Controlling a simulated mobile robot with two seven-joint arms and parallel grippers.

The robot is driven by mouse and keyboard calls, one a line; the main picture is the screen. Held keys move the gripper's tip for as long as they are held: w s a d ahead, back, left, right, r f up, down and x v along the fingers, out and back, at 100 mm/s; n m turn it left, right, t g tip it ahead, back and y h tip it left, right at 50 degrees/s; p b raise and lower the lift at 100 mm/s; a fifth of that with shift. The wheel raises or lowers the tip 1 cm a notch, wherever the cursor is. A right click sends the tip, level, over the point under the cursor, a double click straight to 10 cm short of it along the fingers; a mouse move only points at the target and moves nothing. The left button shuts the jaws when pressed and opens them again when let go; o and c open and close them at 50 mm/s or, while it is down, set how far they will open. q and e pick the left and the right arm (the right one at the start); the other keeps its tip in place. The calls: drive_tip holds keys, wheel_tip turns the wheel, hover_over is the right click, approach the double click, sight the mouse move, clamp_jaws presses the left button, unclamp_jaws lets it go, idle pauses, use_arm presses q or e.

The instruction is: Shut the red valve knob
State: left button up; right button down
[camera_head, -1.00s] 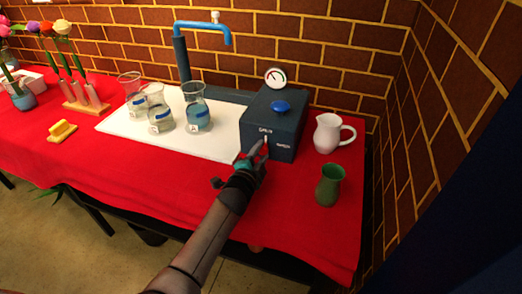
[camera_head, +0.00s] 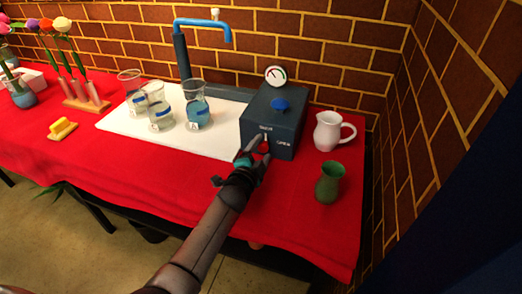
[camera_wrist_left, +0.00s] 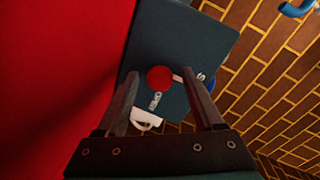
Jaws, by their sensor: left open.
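The red valve knob (camera_head: 265,147) is on the front of a dark blue box (camera_head: 284,120), partly hidden by my left gripper (camera_head: 259,152). It shows whole in the left wrist view (camera_wrist_left: 160,79), round, with a white pointer (camera_wrist_left: 178,77) directed at the "SHUT" label (camera_head: 265,128). The "OPEN" label (camera_head: 283,143) is right of the knob in the head view. My left gripper is open, with its fingers on either side of the knob in the wrist view and gaps to both. My right gripper is not in view.
A blue handle (camera_head: 281,105) and a gauge (camera_head: 275,76) top the box. Beakers (camera_head: 196,108) stand on a white mat (camera_head: 112,124) to the left. A white pitcher (camera_head: 328,132) and green vase (camera_head: 328,183) stand to the right.

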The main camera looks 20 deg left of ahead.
use_arm(q)
drive_tip(key=shift+s+r+p, duration=0.1)
drive_tip(key=shift+s+p, duration=0.25)
drive_tip(key=shift+s, duration=0.3)
drive_tip(key=s+p, duration=0.1)
drive_tip(key=s, duration=0.3)
drive_tip(key=s+r+p, duration=0.1)
drive_tip(key=s, duration=0.3)
drive_tip(key=s+r+p, duration=0.1)
drive_tip(key=s, duration=0.3)
drive_tip(key=shift+s+a+r+p, duration=0.1)
drive_tip(key=shift+s+a+p, duration=0.15)
drive_tip(key=shift+s+p, duration=0.15)
drive_tip(key=shift+s, duration=0.5)
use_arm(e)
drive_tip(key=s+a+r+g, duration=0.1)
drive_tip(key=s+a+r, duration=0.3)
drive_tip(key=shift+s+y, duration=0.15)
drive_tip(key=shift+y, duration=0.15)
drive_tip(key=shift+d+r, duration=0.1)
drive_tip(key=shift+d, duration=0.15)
